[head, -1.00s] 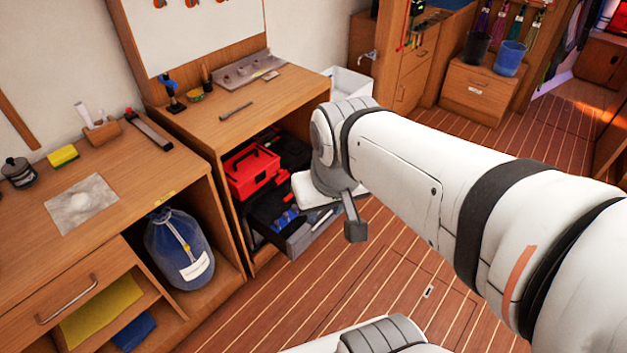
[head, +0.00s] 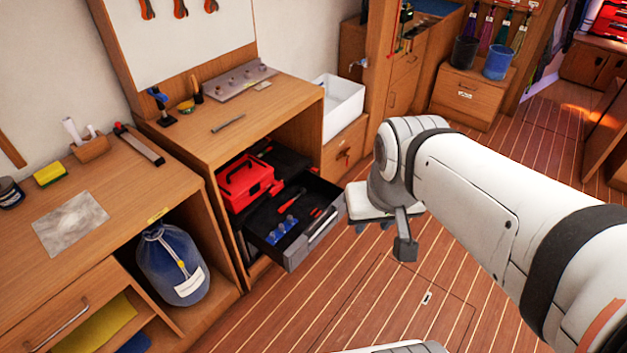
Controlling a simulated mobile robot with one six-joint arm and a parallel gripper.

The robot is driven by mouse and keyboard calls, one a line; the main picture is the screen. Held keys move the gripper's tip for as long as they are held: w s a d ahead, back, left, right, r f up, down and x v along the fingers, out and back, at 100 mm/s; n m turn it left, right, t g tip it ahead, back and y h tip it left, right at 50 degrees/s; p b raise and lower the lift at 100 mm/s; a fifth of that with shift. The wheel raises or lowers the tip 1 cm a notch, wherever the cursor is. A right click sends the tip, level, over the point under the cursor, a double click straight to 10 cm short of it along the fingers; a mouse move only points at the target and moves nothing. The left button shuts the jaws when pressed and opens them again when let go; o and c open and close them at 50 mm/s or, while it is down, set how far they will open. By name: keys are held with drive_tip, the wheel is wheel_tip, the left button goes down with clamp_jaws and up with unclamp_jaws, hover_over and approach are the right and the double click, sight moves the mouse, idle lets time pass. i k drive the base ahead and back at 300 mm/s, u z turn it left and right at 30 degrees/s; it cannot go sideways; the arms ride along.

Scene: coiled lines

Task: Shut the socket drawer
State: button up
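The socket drawer (head: 297,262) is a grey drawer low in the wooden workbench, pulled out over the floor. Its open tray holds blue pieces (head: 281,231) and red-handled tools (head: 291,202). A bright metal handle strip runs along its front. My gripper (head: 404,252) hangs at the end of my white arm, to the right of the drawer front and apart from it. Its fingers are too small and partly hidden, so I cannot tell whether they are open.
A red toolbox (head: 246,184) sits in the bench opening behind the drawer. A blue bag (head: 172,264) stands in the left compartment. A white bin (head: 339,106) stands at the bench's far side. The plank floor before the drawer is clear.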

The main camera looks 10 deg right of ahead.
sight(316, 210)
drive_tip(key=u, duration=0.05)
drive_tip(key=i, duration=1)
drive_tip(key=z, duration=1.1)
drive_tip(key=i, duration=0.3)
drive_tip(key=u, duration=0.25)
